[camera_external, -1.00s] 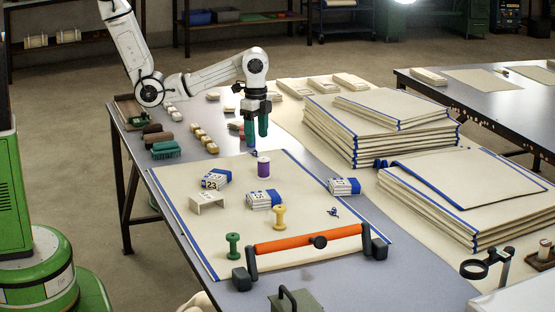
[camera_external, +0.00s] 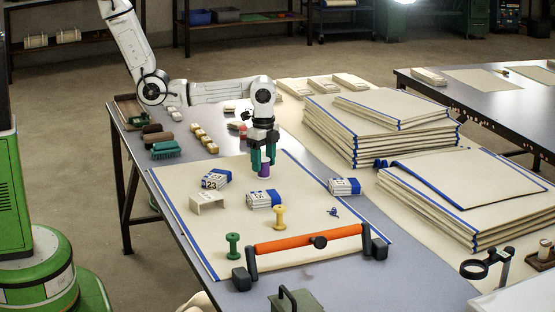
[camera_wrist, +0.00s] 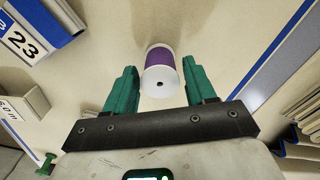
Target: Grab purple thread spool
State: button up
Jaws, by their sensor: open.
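The purple thread spool (camera_external: 263,171) stands upright on the cream cloth (camera_external: 172,189) on the table. My gripper (camera_external: 263,160) is over it, its green fingers pointing down and partly hiding the spool's upper part in the external view. In the wrist view the spool (camera_wrist: 160,58), purple with a white end, sits between the two green fingers of my gripper (camera_wrist: 158,80). The fingers are apart, with a visible gap on each side of the spool.
Blue-and-white boxes (camera_external: 264,199) lie nearby; another box (camera_external: 216,178) is left of the spool. A yellow spool (camera_external: 280,217), a green spool (camera_external: 233,245) and an orange-handled tool (camera_external: 308,238) stand toward the front. Stacked cloths (camera_external: 385,130) are at right.

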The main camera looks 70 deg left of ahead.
jog(key=shift+f, duration=0.65)
jog(key=shift+c, duration=0.5)
jog(key=c, duration=0.7)
jog(key=shift+r, duration=0.1)
